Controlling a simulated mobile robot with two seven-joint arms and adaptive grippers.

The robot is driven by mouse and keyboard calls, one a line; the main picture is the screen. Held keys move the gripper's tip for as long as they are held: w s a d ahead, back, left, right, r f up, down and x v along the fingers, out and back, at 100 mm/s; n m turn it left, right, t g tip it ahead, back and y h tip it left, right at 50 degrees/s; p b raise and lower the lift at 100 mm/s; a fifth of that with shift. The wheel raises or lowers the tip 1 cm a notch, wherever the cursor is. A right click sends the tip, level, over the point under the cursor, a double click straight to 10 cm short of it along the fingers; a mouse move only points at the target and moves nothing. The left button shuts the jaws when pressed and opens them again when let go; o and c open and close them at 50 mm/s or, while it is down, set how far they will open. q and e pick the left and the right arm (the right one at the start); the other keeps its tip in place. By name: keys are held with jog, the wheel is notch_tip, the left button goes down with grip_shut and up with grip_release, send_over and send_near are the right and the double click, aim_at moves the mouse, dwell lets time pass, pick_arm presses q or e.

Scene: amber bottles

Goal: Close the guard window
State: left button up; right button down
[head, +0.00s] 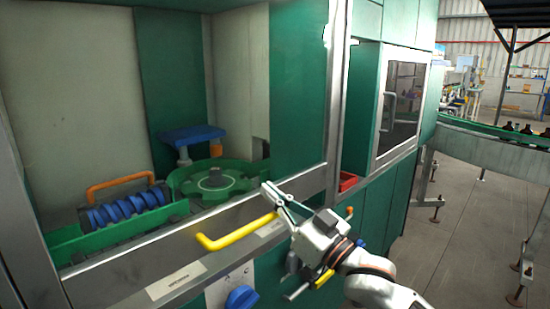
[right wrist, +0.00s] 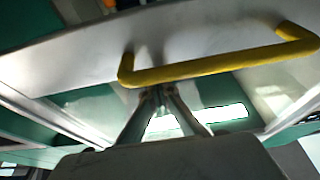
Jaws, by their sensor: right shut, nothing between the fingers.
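The guard window's yellow handle (head: 238,232) is fixed to a metal rail (head: 130,270) at the lower front of the green machine. Whether the window stands open or shut is hard to tell. My right gripper (head: 270,192) is shut and empty, with its fingertips near the rail, above and right of the handle in the head view. In the right wrist view the yellow handle (right wrist: 215,66) crosses above the shut fingertips (right wrist: 160,95). They look close to the bar; contact cannot be told. My left gripper is not in view.
Inside the machine are a blue screw (head: 125,208), an orange bar (head: 120,184) and a green star wheel (head: 215,180). A blue knob (head: 241,298) is below the rail. A conveyor with dark bottles (head: 508,128) stands at right; the floor between is clear.

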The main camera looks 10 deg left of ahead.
aim_at(265, 205)
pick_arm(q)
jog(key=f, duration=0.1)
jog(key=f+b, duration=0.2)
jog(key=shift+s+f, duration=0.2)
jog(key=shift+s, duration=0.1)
pick_arm(e)
notch_tip(265, 205, down, 9)
